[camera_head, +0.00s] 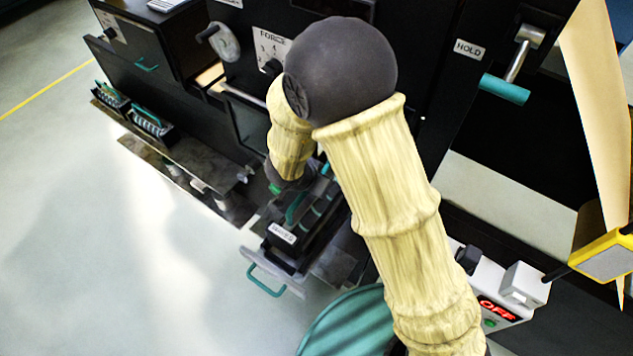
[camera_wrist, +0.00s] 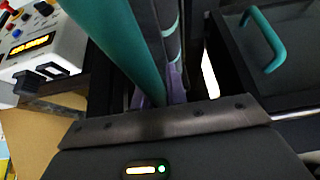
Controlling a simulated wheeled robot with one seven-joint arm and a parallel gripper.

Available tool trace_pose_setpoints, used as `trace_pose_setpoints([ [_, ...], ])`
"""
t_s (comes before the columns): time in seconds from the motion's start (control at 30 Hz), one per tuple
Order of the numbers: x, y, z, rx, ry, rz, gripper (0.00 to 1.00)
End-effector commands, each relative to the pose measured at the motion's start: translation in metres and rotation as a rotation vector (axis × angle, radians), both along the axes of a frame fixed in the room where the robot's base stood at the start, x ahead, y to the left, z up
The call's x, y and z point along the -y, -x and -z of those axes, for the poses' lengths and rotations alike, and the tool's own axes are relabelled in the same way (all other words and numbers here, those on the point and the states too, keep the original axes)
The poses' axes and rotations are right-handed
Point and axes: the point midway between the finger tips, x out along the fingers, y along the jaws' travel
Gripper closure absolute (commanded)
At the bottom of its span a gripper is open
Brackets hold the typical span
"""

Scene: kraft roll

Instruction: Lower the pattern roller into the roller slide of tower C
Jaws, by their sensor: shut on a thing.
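My gripper (camera_wrist: 165,94) shows at the near edge of the wrist view, its fingers partly hidden behind a dark plate. It is shut on what looks like the pattern roller, a long teal cylinder (camera_wrist: 115,48) running up from the fingers. A dark strip with pale teal bands (camera_wrist: 168,40) lies right beside it; I cannot tell if it is part of the roller. In the head view my forearm hides most of the gripper. A dark unit with teal bars and a white label (camera_head: 282,233) sits below it. I cannot tell which tower's roller slide is there.
A black drawer with a teal handle (camera_wrist: 265,40) stands at the right of the wrist view. A control box with a red OFF display (camera_head: 497,309) and a HOLD lever (camera_head: 505,88) are at the right. Racks (camera_head: 150,123) stand at the left; the floor beyond is clear.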

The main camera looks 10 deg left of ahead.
Motion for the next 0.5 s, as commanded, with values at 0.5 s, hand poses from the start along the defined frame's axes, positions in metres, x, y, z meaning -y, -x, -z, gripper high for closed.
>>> trace_pose_setpoints([
  [0.5,0.0,-0.001,0.027,0.003,0.0,0.0,1.0],
])
